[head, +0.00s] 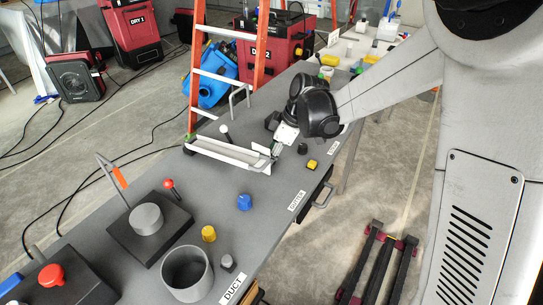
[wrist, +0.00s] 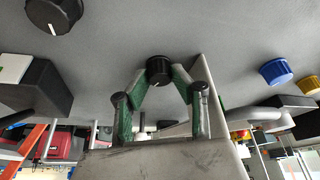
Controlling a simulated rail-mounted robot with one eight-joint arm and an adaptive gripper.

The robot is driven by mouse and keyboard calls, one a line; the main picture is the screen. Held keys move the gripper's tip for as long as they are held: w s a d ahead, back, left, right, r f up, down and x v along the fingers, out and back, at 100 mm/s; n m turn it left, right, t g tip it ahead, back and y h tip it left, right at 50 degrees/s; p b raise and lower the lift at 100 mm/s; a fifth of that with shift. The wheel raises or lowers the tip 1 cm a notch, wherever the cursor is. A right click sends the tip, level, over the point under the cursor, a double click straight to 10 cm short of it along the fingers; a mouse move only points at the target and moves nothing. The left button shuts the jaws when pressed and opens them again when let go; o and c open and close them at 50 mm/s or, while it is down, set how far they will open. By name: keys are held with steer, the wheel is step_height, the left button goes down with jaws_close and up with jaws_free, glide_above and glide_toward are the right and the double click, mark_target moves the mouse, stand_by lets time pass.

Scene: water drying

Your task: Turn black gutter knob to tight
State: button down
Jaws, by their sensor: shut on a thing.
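My gripper (wrist: 159,82) is shut on a black knob (wrist: 159,68) in the wrist view. Its green-padded fingers touch the knob from both sides, and a white pointer mark shows on the knob's face. In the head view my gripper (head: 273,152) is low over the bench at the right end of the white gutter (head: 228,152). The held knob is hidden or too small to make out there. The GUTTER label (head: 297,200) is on the bench's near edge.
Another black knob (head: 302,148) stands just right of my gripper; a black knob with a white pointer (wrist: 53,14) shows in the wrist view. A yellow-and-black block (head: 312,164), blue knob (head: 244,202) and yellow knob (head: 208,233) stand nearby. An orange ladder (head: 196,65) is behind the bench.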

steer(key=shift+m, duration=0.7)
steer(key=shift+t, duration=0.3)
steer(key=c, duration=1.5)
jaws_free()
steer(key=shift+o, duration=0.2)
